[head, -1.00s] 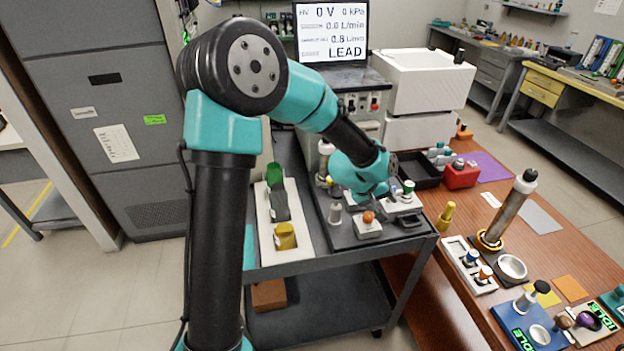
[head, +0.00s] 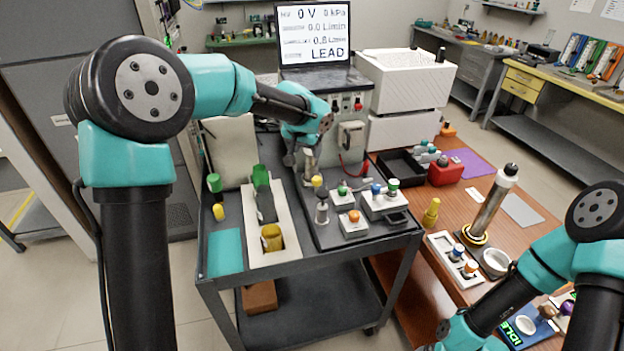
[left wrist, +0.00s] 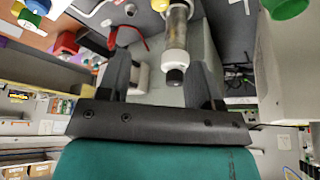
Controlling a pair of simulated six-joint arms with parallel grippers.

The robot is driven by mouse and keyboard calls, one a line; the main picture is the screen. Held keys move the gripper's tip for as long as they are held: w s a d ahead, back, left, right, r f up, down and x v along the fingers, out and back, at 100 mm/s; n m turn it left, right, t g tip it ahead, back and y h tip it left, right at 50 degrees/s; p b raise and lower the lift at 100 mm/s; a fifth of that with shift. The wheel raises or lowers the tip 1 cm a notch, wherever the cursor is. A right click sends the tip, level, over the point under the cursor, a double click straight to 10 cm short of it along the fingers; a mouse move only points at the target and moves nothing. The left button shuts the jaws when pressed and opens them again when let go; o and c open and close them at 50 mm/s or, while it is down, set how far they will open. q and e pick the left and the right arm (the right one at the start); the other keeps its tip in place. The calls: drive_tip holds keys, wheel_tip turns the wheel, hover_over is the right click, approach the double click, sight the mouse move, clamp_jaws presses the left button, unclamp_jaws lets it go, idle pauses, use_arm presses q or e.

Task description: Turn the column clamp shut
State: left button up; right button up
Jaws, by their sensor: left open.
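A tall grey column (head: 492,205) with a white collar and dark cap stands on the brown table, with a gold ring (head: 475,236) around its foot. A second column with a white collar and dark cap shows in the left wrist view (left wrist: 177,45), in line with the gap between my left fingers. My left gripper (head: 296,155) is open over the back of the cart, close to that column and partly hiding it in the head view. Contact is not visible. I cannot tell which part is the clamp. My right arm enters at lower right; its gripper is out of frame.
The cart (head: 222,285) carries a cream tray (head: 283,250), a yellow-capped bottle (head: 321,205) and small white blocks with coloured knobs (head: 352,222). A red cable (head: 352,168) hangs by the instrument with a screen (head: 318,38). A black tray (head: 398,166) lies right.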

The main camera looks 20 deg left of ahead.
sight(316, 179)
use_arm(q)
drive_tip(key=shift+f, duration=0.1)
drive_tip(key=x, duration=1.7)
drive_tip(key=shift+f, duration=0.15)
drive_tip(key=shift+c, duration=0.2)
drive_tip(key=c, duration=0.9)
